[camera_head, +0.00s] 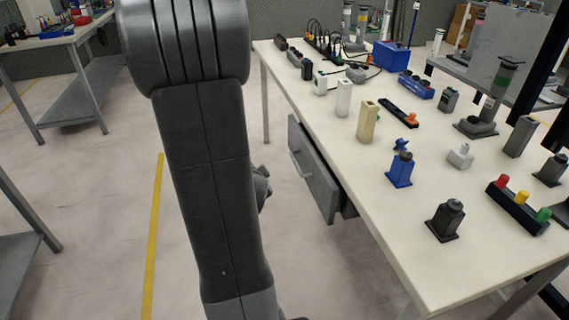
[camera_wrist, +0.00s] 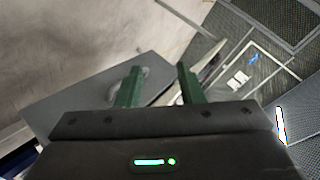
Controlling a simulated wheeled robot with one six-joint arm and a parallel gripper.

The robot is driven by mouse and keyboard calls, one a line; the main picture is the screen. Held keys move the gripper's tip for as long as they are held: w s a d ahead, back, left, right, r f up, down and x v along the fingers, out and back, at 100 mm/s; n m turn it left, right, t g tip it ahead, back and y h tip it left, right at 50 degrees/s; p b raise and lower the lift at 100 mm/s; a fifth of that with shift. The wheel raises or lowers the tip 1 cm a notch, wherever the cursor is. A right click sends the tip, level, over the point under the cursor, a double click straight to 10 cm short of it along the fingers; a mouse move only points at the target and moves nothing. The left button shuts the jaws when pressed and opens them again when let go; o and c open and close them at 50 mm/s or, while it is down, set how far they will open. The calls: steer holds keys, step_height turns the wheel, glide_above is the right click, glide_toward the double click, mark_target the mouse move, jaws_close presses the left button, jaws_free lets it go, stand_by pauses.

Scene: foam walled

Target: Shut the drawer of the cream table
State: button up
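The cream table (camera_head: 345,135) runs along the right half of the head view. Its grey drawer (camera_head: 318,180) hangs under the left edge and stands pulled out, with a bar handle (camera_head: 299,164) on its front. In the wrist view a grey panel that looks like the drawer front (camera_wrist: 75,98) lies beyond the fingers, with a handle partly hidden behind the left finger. My gripper (camera_wrist: 160,86) is open, its two green fingers apart with nothing seen between them. In the head view my arm hides the fingers; whether they touch the drawer, I cannot tell.
Several switches, blocks and a row of coloured buttons (camera_head: 521,199) stand on the tabletop. A blue box (camera_head: 391,55) is at its back. Another table (camera_head: 62,38) stands at the far left. The pale floor (camera_head: 100,190) left of the drawer is clear, with a yellow line.

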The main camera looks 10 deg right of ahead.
steer(key=w+d+f+m+t+h+b, duration=0.1)
steer(key=w+d+f+m+h+b, duration=0.15)
steer(key=f+m+h+b, duration=0.3)
steer(key=w+d+f+m+t+h+b, duration=0.1)
steer(key=d+f+m+t+h+b, duration=0.15)
steer(key=f+m+h+b, duration=0.35)
steer(key=f+x, duration=0.2)
steer(key=x, duration=1.2)
steer(key=shift+d, duration=0.5)
steer(key=shift+w+m+g, duration=0.1)
steer(key=shift+m+g, duration=0.15)
jaws_close()
